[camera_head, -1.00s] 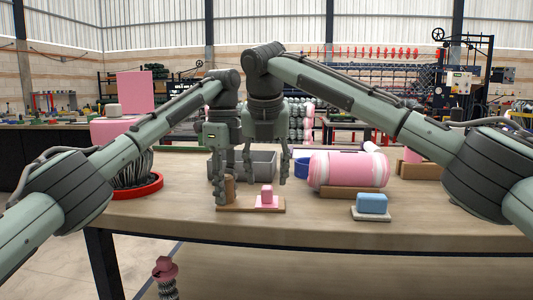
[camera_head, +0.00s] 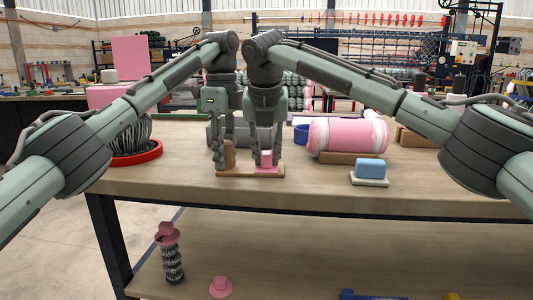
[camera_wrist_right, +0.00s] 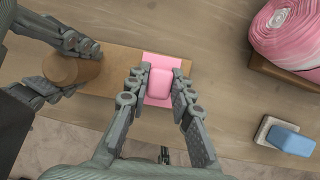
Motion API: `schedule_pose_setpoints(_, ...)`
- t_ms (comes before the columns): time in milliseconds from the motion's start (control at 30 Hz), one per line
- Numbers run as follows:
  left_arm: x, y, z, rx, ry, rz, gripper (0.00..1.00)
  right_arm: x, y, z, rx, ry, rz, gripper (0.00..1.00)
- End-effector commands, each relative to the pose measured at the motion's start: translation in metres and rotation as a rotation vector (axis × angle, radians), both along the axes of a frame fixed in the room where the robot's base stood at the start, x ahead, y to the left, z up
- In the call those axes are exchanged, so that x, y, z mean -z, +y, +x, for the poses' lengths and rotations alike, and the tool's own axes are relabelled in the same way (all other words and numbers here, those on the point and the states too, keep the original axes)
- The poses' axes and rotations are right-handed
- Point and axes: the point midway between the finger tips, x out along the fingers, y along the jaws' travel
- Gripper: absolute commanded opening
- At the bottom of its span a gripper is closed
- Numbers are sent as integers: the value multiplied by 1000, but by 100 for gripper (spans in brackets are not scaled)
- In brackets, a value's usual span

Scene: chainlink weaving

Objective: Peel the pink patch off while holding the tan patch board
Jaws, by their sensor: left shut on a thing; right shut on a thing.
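The tan patch board (camera_head: 222,172) lies flat near the front edge of the table, and it also shows in the right wrist view (camera_wrist_right: 118,62). A tan round knob (camera_wrist_right: 60,66) stands on its left end. My left gripper (camera_head: 225,160) is shut on this knob. The pink patch (camera_wrist_right: 148,62), a flat pink sheet with a raised pink block (camera_wrist_right: 160,84) on it, lies on the right part of the board. My right gripper (camera_wrist_right: 158,92) is shut on the pink block, one finger on each side. The patch looks flat on the board.
A pink roll (camera_head: 348,138) rests on a wooden stand to the right. A blue block (camera_head: 370,168) on a pale base sits at the front right. A grey bin (camera_head: 212,135) is behind the grippers. A red-rimmed round tray (camera_head: 140,158) is at the left.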

Motion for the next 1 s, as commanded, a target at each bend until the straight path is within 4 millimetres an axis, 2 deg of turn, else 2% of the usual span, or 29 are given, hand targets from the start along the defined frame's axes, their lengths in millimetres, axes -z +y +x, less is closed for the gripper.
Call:
schedule_pose_setpoints(100,1,0,0,0,1,0,0,1,0,0,0,1,0,0)
schedule_pose_setpoints(133,1,0,0,0,1,0,0,1,0,0,0,1,0,19)
schedule_pose_setpoints(300,1,0,0,0,1,0,0,1,0,0,0,1,-1,0)
schedule_pose_setpoints(567,1,0,0,0,1,0,0,-1,0,0,0,1,0,0)
schedule_pose_setpoints(1000,1,0,0,0,1,0,0,-15,0,0,0,-1,-1,0)
